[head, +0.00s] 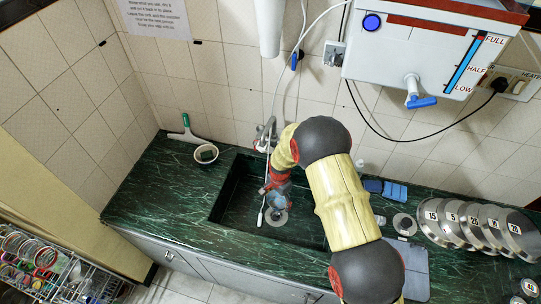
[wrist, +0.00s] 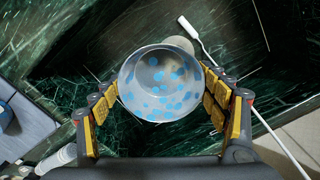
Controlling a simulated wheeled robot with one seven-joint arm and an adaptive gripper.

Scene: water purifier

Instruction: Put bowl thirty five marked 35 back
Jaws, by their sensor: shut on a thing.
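In the head view my gripper (head: 277,190) is down inside the dark green sink, and the vessel shows only as a small pale-blue patch (head: 275,202). I see no number on it. Several round metal lids or bowls with number labels (head: 474,224) stand in a row on the right of the counter; I read 15, 5 and 20. No label that I can read says 35.
The green marble counter (head: 150,195) is clear left of the sink (head: 240,212), except for a small pot (head: 205,153) and a squeegee (head: 186,130). A white water purifier (head: 425,50) hangs above. Blue sponges (head: 394,190) lie right of the sink. A dish rack (head: 50,272) stands lower left.

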